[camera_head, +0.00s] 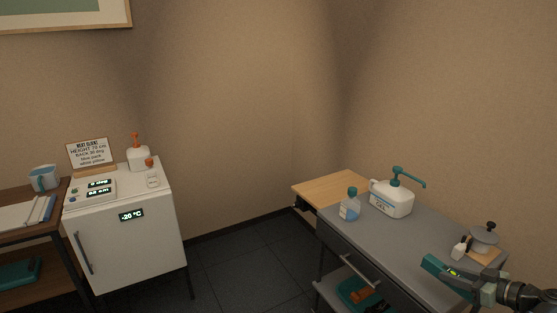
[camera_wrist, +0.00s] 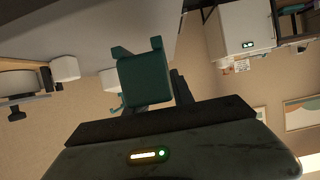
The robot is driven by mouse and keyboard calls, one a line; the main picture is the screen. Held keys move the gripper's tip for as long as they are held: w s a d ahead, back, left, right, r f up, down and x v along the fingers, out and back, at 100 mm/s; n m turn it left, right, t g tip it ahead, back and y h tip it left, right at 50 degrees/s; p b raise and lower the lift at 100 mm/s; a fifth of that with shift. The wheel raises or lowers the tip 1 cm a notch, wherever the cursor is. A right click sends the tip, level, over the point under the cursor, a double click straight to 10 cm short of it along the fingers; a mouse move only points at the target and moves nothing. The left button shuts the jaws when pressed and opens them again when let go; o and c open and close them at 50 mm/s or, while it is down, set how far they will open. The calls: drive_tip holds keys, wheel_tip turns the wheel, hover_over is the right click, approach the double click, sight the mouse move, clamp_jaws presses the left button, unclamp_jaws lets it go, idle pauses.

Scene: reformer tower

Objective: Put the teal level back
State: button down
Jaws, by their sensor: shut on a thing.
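The teal level (camera_head: 440,266) is at the lower right of the head view, with a small yellow-green vial showing on it. My gripper (camera_head: 472,284) is shut on it and holds it near the front right end of the grey-topped cart (camera_head: 425,238). In the wrist view the teal level (camera_wrist: 146,80) shows end-on as a teal block between the dark fingers of my gripper (camera_wrist: 153,102). Part of the level is hidden by the gripper. Whether it touches anything below cannot be told.
On the cart stand a gel pump bottle (camera_head: 392,198), a blue-liquid bottle (camera_head: 349,206), a small white bottle (camera_head: 459,248) and a grey pot (camera_head: 484,238). A teal tray (camera_head: 345,293) sits below. A white freezer (camera_head: 125,235) stands left; dark floor lies between.

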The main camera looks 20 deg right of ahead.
sight(454, 274)
wheel_tip(454, 274, up, 13)
drive_tip(key=p, duration=1.1)
drive_tip(key=shift+f, duration=0.1)
